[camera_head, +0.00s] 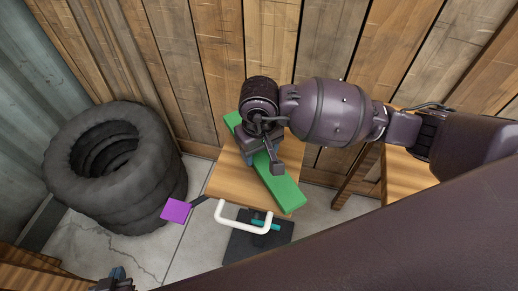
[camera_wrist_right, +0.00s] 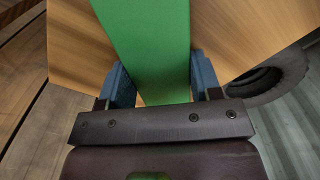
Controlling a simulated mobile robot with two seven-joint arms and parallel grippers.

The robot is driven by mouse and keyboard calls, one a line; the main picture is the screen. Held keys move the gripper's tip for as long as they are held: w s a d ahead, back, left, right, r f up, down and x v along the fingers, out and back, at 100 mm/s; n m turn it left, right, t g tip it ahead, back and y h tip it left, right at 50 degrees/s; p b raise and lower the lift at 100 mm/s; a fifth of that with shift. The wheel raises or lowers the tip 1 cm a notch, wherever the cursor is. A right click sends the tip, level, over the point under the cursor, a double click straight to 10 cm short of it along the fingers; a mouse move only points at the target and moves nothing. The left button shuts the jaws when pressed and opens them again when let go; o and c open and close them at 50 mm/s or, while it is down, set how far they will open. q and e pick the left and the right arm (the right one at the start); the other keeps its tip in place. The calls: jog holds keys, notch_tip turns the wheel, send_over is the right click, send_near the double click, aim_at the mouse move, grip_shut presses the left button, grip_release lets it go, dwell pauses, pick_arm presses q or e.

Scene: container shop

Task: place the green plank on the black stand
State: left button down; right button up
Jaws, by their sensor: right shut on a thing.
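The long green plank (camera_head: 283,190) lies slanted over a light wooden surface (camera_head: 225,181), apparently at or close above it. My right gripper (camera_head: 262,153) is shut on the plank from above, nearer its far end. In the right wrist view the plank (camera_wrist_right: 150,40) runs between the two blue fingers of the gripper (camera_wrist_right: 162,82). A flat black thing (camera_head: 242,248), possibly the black stand, is low in front of the wooden surface, partly hidden by my dark arm. Only a bit of my left gripper (camera_head: 118,280) shows at the bottom edge; its jaws are unclear.
A white handle (camera_head: 230,228) and a small teal thing (camera_head: 262,225) are at the black thing. A purple square (camera_head: 176,210) is left of the wooden surface. Stacked black tyres (camera_head: 115,190) stand at the left. A wooden plank wall (camera_head: 220,60) closes off the back.

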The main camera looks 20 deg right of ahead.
jog(key=shift+f, duration=0.3)
jog(key=o, duration=0.8)
jog(key=shift+o, duration=1.2)
jog(key=shift+r, duration=0.15)
jog(key=shift+r, duration=0.25)
notch_tip(320, 180, up, 12)
jog(key=shift+f, duration=0.15)
